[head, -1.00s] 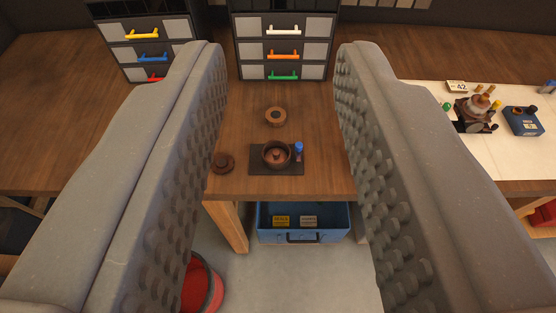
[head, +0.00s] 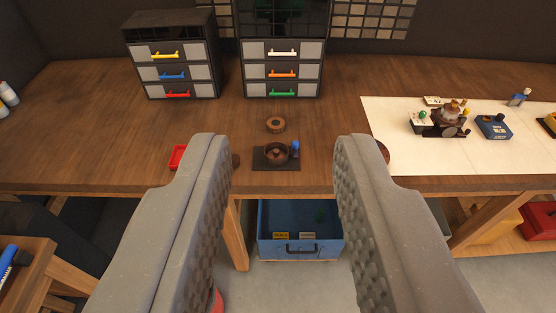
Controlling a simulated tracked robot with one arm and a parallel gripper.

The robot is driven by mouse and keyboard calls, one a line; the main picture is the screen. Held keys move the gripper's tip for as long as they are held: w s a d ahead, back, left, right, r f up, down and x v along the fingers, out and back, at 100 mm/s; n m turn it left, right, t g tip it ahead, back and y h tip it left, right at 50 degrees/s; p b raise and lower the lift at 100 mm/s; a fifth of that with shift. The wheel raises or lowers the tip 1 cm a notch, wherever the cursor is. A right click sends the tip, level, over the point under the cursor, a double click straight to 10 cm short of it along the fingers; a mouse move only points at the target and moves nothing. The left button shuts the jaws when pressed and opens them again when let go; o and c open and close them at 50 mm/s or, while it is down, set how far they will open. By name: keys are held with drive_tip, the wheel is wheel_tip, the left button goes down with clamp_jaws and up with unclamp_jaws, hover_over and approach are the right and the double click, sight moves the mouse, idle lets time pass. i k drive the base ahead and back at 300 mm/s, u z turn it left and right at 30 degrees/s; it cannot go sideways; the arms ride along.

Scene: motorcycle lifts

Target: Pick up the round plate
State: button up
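My gripper (head: 285,146) is open and empty, with its two thick grey padded fingers far apart in front of the wooden bench. Which piece is the round plate is not certain. A small dark brown round piece (head: 236,160) lies left of a black mat and is mostly hidden behind my left finger. A round wooden piece with a dark centre (head: 275,124) lies behind the mat. Another brown round piece (head: 383,152) shows partly behind my right finger. A brown round pot-like part (head: 276,152) sits on the black mat (head: 263,165), between my fingers in the picture.
A blue-topped item (head: 295,148) stands by the pot-like part. A red tray (head: 178,157) is at left. Two drawer cabinets (head: 172,84) (head: 282,84) stand behind. A white sheet (head: 390,125) bears parts at right. A blue bin (head: 301,223) is below the bench.

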sight(276, 154)
drive_tip(key=z, duration=0.05)
drive_tip(key=i, duration=1.25)
drive_tip(key=u, duration=0.6)
